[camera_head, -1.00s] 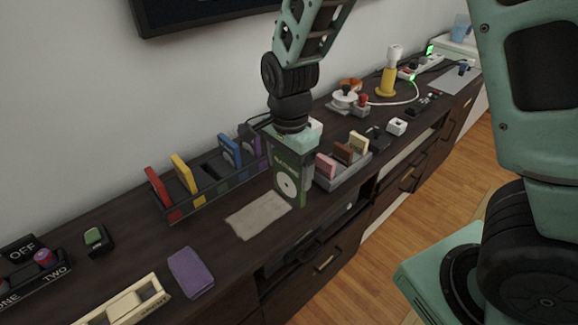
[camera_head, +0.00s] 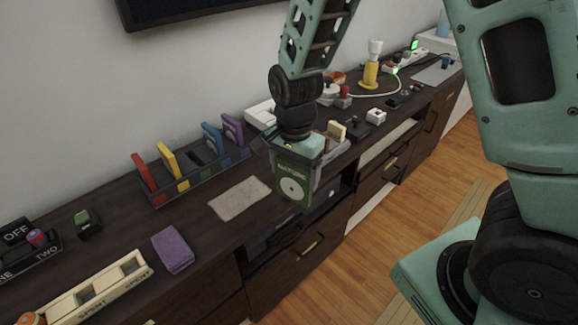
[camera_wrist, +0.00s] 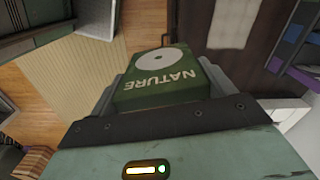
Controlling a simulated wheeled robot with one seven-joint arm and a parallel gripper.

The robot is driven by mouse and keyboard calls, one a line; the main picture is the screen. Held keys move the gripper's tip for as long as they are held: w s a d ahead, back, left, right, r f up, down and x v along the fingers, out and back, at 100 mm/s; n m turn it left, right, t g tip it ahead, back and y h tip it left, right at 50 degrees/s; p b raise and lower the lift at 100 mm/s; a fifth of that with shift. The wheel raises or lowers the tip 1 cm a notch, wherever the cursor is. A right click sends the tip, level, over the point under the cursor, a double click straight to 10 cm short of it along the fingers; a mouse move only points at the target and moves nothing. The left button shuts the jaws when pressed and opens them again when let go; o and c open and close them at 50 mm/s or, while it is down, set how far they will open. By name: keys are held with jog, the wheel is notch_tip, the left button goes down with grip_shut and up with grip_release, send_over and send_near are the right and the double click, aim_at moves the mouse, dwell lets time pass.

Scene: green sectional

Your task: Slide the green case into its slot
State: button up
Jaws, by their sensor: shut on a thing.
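The green case (camera_head: 292,187), labelled NATURE with a white disc, hangs upright below my gripper (camera_head: 297,152) in front of the cabinet's front edge. In the wrist view the case (camera_wrist: 165,82) sits between both fingers of my gripper (camera_wrist: 160,85), which is shut on it. The dark slotted rack (camera_head: 208,172) stands against the wall, left of and behind the case. It holds a red case (camera_head: 145,172), a yellow case (camera_head: 171,162), a blue case (camera_head: 214,141) and a purple case (camera_head: 232,130). A gap with a green marker (camera_head: 210,172) shows between yellow and blue.
A beige cloth (camera_head: 238,198) lies between rack and front edge. A purple pad (camera_head: 173,250) and a cream tray (camera_head: 95,290) lie nearer. A holder with a cream block (camera_head: 337,130) is partly hidden behind my gripper.

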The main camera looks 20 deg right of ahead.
jog(key=w+d+f+n, duration=0.1)
jog(key=d+f+n, duration=0.9)
jog(key=f+n, duration=0.2)
jog(key=shift+f, duration=0.65)
